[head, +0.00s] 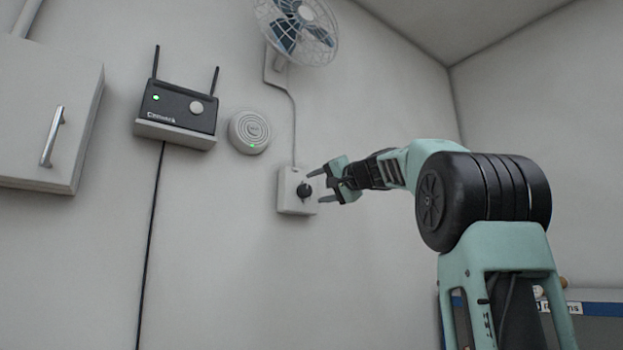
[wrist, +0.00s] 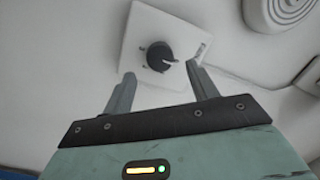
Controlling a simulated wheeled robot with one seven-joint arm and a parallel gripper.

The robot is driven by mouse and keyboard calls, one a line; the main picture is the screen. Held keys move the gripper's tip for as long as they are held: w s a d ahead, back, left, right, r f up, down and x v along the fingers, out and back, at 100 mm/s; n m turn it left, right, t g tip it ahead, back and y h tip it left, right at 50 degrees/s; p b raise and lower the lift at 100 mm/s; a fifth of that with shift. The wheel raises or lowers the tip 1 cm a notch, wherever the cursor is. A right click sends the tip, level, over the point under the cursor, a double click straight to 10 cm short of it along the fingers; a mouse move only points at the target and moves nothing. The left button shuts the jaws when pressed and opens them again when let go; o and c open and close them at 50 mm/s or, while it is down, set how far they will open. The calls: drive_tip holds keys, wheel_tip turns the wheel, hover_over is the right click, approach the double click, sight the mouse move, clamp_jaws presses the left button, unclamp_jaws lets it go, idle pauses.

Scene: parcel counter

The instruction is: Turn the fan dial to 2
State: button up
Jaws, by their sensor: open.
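The fan dial (head: 304,190) is a round black knob on a white wall box (head: 287,203). In the wrist view the dial (wrist: 159,56) shows a light pointer mark toward the right of that picture, and small marks surround it on the box (wrist: 140,25); I cannot read them. My gripper (head: 316,187) is open, close in front of the box. In the wrist view its two fingers (wrist: 160,84) are spread below the dial, one to each side, with nothing between them. The fan (head: 297,28) hangs on the wall above, joined to the box by a thin cable.
A round speaker-like disc (head: 250,131) with a green light is on the wall left of the box. A black router (head: 180,107) sits on a small shelf further left. A wall cabinet (head: 48,115) is at far left. The wall below the box is clear.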

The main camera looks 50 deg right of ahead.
sight(308, 191)
drive_tip(key=shift+w+d+p, duration=0.2)
drive_tip(key=shift+w+p, duration=0.65)
drive_tip(key=shift+w, duration=1.05)
drive_tip(key=shift+c, duration=0.2)
drive_tip(key=c, duration=0.9)
drive_tip(key=shift+c, duration=0.2)
drive_tip(key=shift+f, duration=0.1)
